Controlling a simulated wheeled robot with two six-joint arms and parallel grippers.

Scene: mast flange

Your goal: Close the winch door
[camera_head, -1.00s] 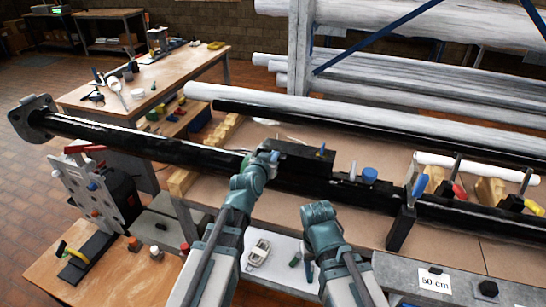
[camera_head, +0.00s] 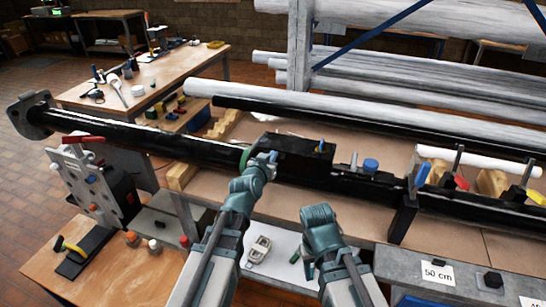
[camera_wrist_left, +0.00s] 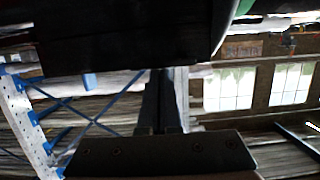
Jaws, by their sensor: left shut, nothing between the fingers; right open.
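The black mast (camera_head: 140,140) lies lengthwise across the view. A dark box-like panel (camera_head: 303,158), which looks like the winch door, stands up along its middle. I cannot tell its exact angle. My left gripper (camera_head: 271,156) is shut and empty at the panel's left end, beside a green ring (camera_head: 245,158); contact is unclear. In the left wrist view, its fingers (camera_wrist_left: 158,105) point toward a dark surface (camera_wrist_left: 125,40) across the top. My right gripper (camera_head: 318,216) is open, in front of and below the mast; its fingers are hardly visible.
A blue knob (camera_head: 370,165) sits on the mast right of the panel. A dark post with a blue top (camera_head: 405,215) stands further right. The winch-side bench (camera_head: 95,285) and grey ledge with a "50 cm" label (camera_head: 436,274) flank my arms.

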